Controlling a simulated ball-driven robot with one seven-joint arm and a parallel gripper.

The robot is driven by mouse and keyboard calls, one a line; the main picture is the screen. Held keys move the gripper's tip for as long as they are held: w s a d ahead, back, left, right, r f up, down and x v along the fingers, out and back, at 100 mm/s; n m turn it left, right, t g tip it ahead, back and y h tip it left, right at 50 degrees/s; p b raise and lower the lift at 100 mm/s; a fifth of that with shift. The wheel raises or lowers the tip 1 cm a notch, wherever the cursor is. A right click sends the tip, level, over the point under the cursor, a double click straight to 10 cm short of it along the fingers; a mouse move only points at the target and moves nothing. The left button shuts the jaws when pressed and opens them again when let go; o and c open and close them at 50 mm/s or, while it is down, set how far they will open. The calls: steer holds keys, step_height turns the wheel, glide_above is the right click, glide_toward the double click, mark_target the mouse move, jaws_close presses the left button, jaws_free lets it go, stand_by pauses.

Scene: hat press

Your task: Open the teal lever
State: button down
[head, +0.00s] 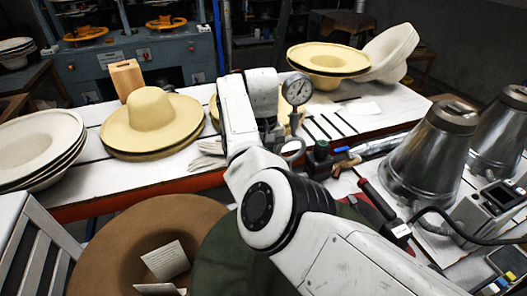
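No clearly teal lever can be made out. A small blue lever-like handle (341,149) shows on the pipe fittings right of my wrist. It looks more blue than teal, and I cannot tell whether it is open or shut. My gripper (274,138) points down beside these fittings, left of the blue handle. Its fingers are dark, small and partly hidden behind my forearm, so their opening and any contact cannot be seen.
A round pressure gauge (297,89) is close to my wrist. Straw hats (152,115) lie on the white table (85,190). Brown and green hat brims (120,235) fill the lower left.

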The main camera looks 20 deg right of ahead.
stand_by(0.4)
steer(key=c, duration=1.2)
jaws_free()
step_height(320, 180, up, 11)
steer(key=w+b, duration=0.1)
steer(key=shift+w+f+b, duration=0.15)
steer(key=shift+w+b, duration=0.15)
steer(key=shift+b, duration=0.05)
steer(key=shift+o, duration=0.2)
